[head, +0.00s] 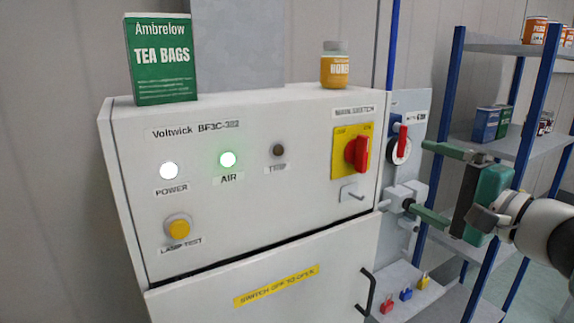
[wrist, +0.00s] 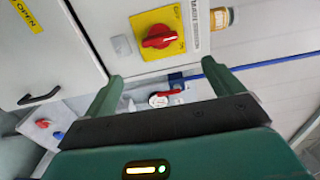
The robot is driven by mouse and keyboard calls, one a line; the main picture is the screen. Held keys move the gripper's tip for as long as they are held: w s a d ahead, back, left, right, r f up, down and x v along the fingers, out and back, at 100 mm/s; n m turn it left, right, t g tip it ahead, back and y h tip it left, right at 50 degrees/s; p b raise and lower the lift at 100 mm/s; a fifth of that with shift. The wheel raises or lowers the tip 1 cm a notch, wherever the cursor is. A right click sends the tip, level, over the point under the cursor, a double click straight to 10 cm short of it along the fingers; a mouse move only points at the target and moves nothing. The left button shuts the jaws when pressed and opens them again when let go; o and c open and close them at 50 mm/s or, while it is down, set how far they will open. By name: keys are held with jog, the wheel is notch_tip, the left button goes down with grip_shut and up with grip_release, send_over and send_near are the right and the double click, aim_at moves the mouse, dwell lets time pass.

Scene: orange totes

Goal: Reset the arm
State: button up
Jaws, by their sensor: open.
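My gripper (head: 417,180) is at the right in the head view, to the right of the white cabinet. Its two green fingers are spread and no object shows between them. In the wrist view the open gripper (wrist: 155,88) faces the cabinet side, with the red rotary switch (wrist: 160,36) beyond the fingers. In the head view this red switch (head: 357,153) sits on a yellow plate. A second valve-like fitting with a red handle (head: 402,142) is on a grey panel near the upper finger. Whether the fingers touch the fittings cannot be told.
The white cabinet (head: 230,250) fills the middle, with a black door handle (head: 368,292). A green tea box (head: 160,58) and an orange-labelled jar (head: 334,66) stand on top. Several small padlocks (head: 405,294) lie on a low shelf. A blue-post rack (head: 485,150) stands behind my arm.

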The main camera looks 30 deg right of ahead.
jog(key=w+a+f+n+g+y, duration=0.2)
jog(key=w+a+f+n+g, duration=0.15)
jog(key=a+f, duration=0.45)
jog(key=w+a+f+n+g+y, duration=0.25)
jog(key=a+f+n+g, duration=0.2)
jog(key=a, duration=0.55)
jog(key=s+a+f+n+g+h, duration=0.3)
jog(key=a+f+n, duration=0.6)
jog(key=f, duration=0.3)
jog(key=shift+a+n+g+h, duration=0.4)
jog(key=shift+g+h, duration=0.3)
jog(key=shift+h, duration=0.35)
